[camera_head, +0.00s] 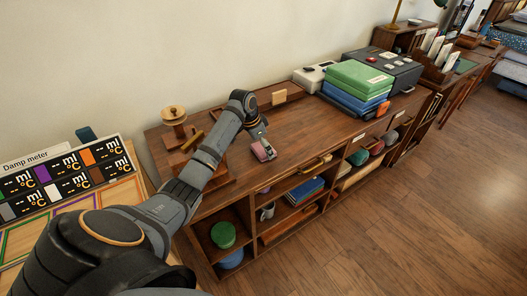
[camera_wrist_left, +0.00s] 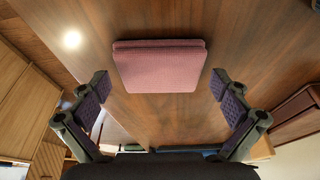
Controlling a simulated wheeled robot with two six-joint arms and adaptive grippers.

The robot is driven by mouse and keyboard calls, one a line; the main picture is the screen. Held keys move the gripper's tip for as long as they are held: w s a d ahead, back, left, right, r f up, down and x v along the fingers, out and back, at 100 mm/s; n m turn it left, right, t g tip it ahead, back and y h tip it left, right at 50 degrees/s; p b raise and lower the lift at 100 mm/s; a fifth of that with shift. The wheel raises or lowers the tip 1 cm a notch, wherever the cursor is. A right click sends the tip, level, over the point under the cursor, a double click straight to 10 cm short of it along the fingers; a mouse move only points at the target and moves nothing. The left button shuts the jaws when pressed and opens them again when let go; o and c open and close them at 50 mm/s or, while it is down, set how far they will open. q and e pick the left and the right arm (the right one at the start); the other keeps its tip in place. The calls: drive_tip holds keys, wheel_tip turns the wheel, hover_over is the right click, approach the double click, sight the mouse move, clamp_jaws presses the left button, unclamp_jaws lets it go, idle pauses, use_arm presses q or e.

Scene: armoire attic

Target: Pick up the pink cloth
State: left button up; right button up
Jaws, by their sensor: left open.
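The pink cloth (camera_head: 264,150) lies folded on the wooden cabinet top, near its front edge in the head view. In the left wrist view the folded pink cloth (camera_wrist_left: 159,66) is a flat, roughly square pad, ahead of and between the spread fingers. My left gripper (camera_wrist_left: 166,101) is open and empty, with a finger to each side of the cloth and apart from it. In the head view the left gripper (camera_head: 260,139) is above and close to the cloth, partly covering it. My right gripper is in neither view.
The wooden cabinet top (camera_head: 315,130) is clear to the right of the cloth. A wooden spool stand (camera_head: 174,117) is at the left, behind my arm. A green and blue stack (camera_head: 357,85) stands further right. A Damp meter board (camera_head: 65,175) is at far left.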

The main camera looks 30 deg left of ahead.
use_arm(q)
drive_tip(key=shift+r, duration=0.1)
drive_tip(key=c, duration=0.9)
drive_tip(key=shift+c, duration=0.2)
